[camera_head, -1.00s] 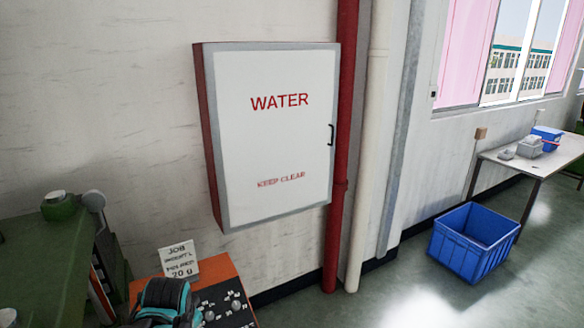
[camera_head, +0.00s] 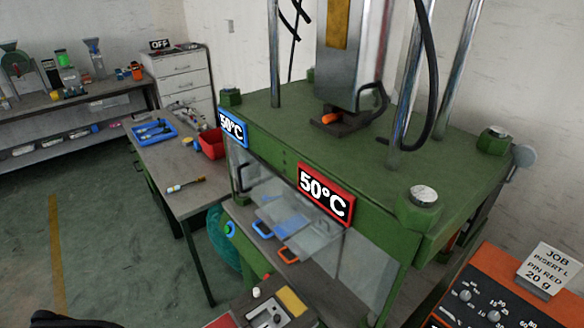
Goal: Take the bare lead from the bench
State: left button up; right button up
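The bench (camera_head: 185,205) with a grey top stands left of the green press (camera_head: 290,125). A small slender item (camera_head: 185,185) with a pale, yellowish end lies near its front edge. It is too small to tell whether it is the bare lead, and I make out no other clear lead. A blue tray (camera_head: 172,139) with several slim items in it lies further back on the bench. Neither of my grippers can be made out; only a dark shape, perhaps part of my own arm, shows at the bottom left edge.
A red bin (camera_head: 212,143) sits at the bench's back right. The press carries 50°C signs (camera_head: 326,194). An orange unit (camera_head: 505,290) with a job card (camera_head: 549,270) is at lower right. Open floor (camera_head: 100,230) lies left of the bench.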

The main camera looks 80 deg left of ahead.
aim_at(173, 189)
jog(key=k+u, duration=0.1)
jog(key=u, duration=0.3)
jog(key=j+u, duration=0.1)
jog(key=u, duration=0.35)
jog(key=k+j+u, duration=0.1)
jog(key=u, duration=0.3)
jog(key=j+u, duration=0.15)
jog(key=u, duration=0.3)
jog(key=k+j+u, duration=0.15)
jog(key=j+u, duration=0.25)
jog(key=j, duration=0.65)
jog(key=j+u, duration=0.4)
jog(key=j, duration=0.6)
jog(key=i+j, duration=0.15)
jog(key=j, duration=0.2)
jog(key=i+j, duration=0.15)
jog(key=j, duration=0.2)
jog(key=i+l+u, duration=0.1)
jog(key=i, duration=0.3)
jog(key=i+l+u, duration=0.1)
jog(key=i, duration=0.25)
jog(key=i+l+u, duration=0.1)
jog(key=i, duration=0.3)
